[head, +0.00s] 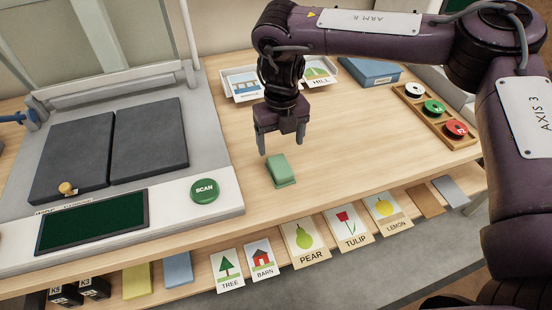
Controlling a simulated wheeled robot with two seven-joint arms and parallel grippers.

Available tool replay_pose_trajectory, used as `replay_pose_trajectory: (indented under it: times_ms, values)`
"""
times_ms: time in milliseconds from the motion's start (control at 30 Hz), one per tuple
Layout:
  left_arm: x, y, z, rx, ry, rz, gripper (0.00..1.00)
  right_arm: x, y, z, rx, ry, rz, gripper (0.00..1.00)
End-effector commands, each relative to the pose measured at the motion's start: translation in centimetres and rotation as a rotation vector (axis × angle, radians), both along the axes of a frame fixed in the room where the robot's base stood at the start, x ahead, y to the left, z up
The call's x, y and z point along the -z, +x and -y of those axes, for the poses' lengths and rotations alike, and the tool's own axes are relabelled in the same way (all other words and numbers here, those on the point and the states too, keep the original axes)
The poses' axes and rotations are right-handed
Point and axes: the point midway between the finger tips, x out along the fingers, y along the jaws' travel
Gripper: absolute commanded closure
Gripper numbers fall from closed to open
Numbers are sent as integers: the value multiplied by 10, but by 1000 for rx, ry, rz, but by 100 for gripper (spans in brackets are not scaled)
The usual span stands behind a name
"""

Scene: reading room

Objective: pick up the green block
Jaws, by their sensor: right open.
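The green block (281,171) lies on the light wooden table (345,140), to the right of the scanner. My right gripper (282,146) points down just above and behind the block. Its two fingers are apart with nothing between them. In this view the fingertips look apart from the block, but the exact height gap is hard to judge. My left gripper does not show.
The scanner with dark pads (150,140) and a green SCAN button (204,190) stands at left. Picture cards such as PEAR (304,238) line the front ledge. A wooden tray of discs (433,108) and a blue box (369,72) stand at right. Table around the block is clear.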

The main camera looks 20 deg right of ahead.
Motion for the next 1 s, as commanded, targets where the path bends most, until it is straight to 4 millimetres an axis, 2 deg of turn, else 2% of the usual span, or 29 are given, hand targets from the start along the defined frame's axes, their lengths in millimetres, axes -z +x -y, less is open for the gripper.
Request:
replay_pose_trajectory:
  times_ms: [500,800,1000]
  values:
    - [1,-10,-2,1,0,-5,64,66,-8,-7,0,-1,-3,25]
    - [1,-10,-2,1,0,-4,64,72,-8,-7,0,0,0,25]
    - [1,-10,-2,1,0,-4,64,72,-8,-7,0,0,-1,49]
